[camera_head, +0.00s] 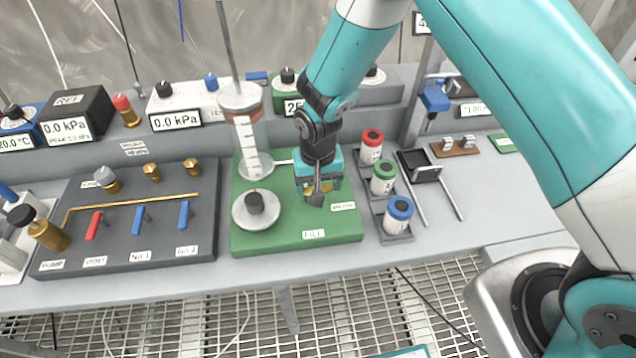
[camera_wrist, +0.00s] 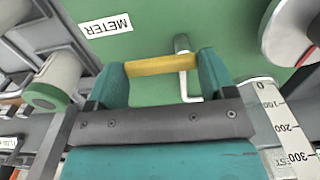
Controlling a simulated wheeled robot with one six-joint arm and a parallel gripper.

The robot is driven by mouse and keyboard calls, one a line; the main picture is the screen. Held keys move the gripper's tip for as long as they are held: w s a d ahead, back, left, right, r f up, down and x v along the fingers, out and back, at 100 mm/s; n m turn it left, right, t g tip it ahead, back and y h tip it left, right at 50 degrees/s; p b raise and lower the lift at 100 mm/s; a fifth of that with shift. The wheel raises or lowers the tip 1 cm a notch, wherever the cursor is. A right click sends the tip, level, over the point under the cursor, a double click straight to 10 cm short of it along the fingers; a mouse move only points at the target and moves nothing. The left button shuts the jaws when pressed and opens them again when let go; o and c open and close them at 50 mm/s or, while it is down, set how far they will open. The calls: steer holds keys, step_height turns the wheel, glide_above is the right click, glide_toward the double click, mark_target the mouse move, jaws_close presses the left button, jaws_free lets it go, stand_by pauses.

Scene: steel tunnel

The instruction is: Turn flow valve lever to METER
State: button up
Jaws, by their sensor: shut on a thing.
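The green panel (camera_head: 285,240) carries a glass cylinder, a round pale fitting and a small METER label (camera_head: 343,206). The METER label also shows upside down in the wrist view (camera_wrist: 106,25). My gripper (camera_head: 318,186) is low over the right part of this panel, beside the METER label. In the wrist view my gripper (camera_wrist: 162,75) is shut, with a yellow bar (camera_wrist: 160,64), apparently the flow valve lever's handle, between its teal fingers. A bent silver rod (camera_wrist: 185,70) shows beside the bar. My gripper hides most of the valve in the head view, so I cannot tell the lever's exact setting.
The graduated glass cylinder (camera_head: 247,130) stands left of my gripper, close to it. A rack with red, green (camera_head: 383,178) and blue capped bottles stands close on the right. A dark panel (camera_head: 130,220) with red and blue levers lies at left.

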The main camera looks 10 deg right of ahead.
steer(key=o, duration=0.9)
step_height(320, 180, up, 18)
steer(key=b, duration=0.2)
steer(key=shift+f+b, duration=0.25)
steer(key=shift+b, duration=0.05)
steer(key=s+d+r+n+y, duration=0.1)
steer(key=s+r+n, duration=0.1)
steer(key=s, duration=0.5)
steer(key=s+d+r+n+y, duration=0.1)
steer(key=s+d+r+n, duration=0.1)
steer(key=s, duration=0.5)
steer(key=s+d+r+n+y, duration=0.2)
steer(key=s+r+n, duration=0.1)
steer(key=s+r, duration=0.3)
steer(key=shift+s+d+n, duration=0.2)
steer(key=shift+s+n, duration=0.1)
steer(key=shift+s, duration=0.45)
